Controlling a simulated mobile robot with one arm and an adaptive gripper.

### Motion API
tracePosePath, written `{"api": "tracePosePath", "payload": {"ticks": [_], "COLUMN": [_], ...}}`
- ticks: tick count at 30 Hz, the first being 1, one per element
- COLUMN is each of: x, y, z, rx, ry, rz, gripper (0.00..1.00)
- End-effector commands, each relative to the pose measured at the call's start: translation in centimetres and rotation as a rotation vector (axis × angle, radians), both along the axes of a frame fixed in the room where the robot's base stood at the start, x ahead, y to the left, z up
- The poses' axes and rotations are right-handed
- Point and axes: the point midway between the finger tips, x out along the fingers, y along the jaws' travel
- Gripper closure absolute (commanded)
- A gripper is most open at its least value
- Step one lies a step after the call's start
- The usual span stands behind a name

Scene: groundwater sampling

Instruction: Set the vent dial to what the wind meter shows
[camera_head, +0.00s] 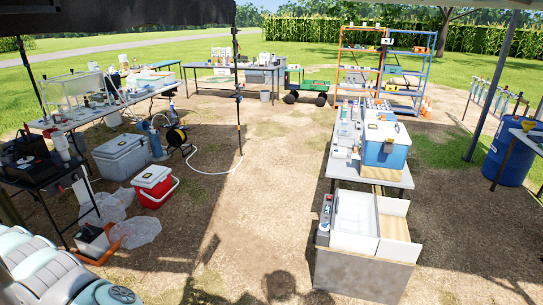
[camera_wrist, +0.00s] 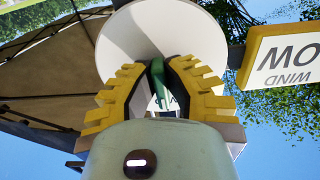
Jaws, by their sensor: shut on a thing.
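In the wrist view a round white disc (camera_wrist: 135,35), which looks like the vent dial, fills the top middle. A dark green handle-like piece (camera_wrist: 157,72) stands in front of it. My gripper (camera_wrist: 158,88), with yellow ribbed fingers, is shut on this green piece. A few dark letters show on the disc between the fingers, too covered to read. A yellow-framed white sign (camera_wrist: 285,55) at the right is upside down. Its visible letters read "WIND" and "OW", and the rest is cut off. I cannot pick out the wind meter or my gripper in the head view.
In the head view, a bench with a blue cooler (camera_head: 385,143) stands right of centre. A table (camera_head: 75,120) with gear is at the left, with a red cooler (camera_head: 154,186) on the ground. A post (camera_head: 237,80) rises left of centre. The middle ground is clear.

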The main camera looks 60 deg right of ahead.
Motion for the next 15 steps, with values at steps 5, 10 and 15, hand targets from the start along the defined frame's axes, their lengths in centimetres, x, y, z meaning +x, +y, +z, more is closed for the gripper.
{"api": "tracePosePath", "payload": {"ticks": [5, 10, 15], "x": [0.00, 0.01, 0.04], "y": [-0.03, -0.09, -0.20], "z": [-0.05, -0.50, -0.32], "rx": [-0.003, -0.094, -0.223], "ry": [-0.001, -0.032, -0.079], "rz": [0.000, 0.000, -0.001], "gripper": [1.00, 1.00, 1.00]}}
